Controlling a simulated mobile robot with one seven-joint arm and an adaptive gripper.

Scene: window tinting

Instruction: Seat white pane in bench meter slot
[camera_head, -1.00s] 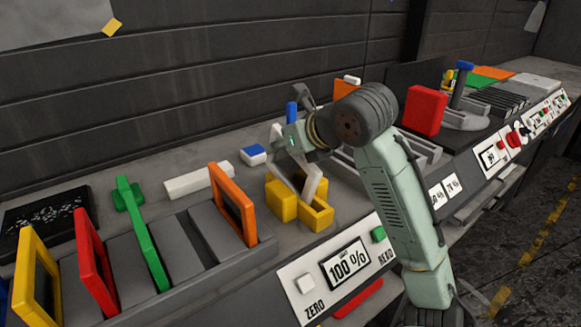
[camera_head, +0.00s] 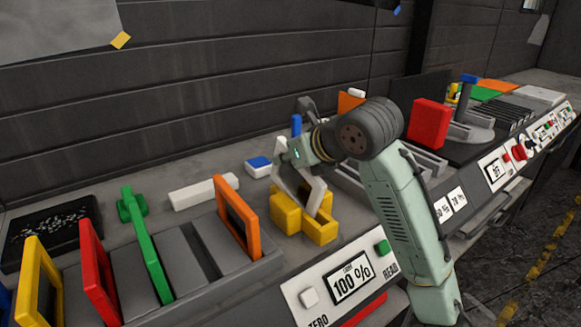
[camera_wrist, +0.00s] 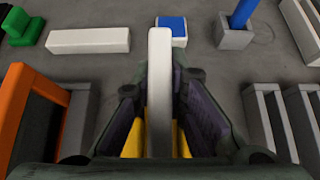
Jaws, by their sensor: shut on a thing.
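My gripper (camera_head: 305,190) points down over the yellow bench meter block (camera_head: 287,216). In the wrist view my gripper (camera_wrist: 160,125) is shut on the white pane (camera_wrist: 160,75), seen edge-on as an upright strip between the dark fingers. Yellow of the meter block (camera_wrist: 181,139) shows on both sides of the pane's lower part.
A rack with orange (camera_head: 237,218), green (camera_head: 146,245), red (camera_head: 99,272) and yellow (camera_head: 38,285) framed panes stands at left. A white bar (camera_head: 203,191) and a blue-topped white block (camera_head: 258,166) lie behind. A red block (camera_head: 429,123) stands at right.

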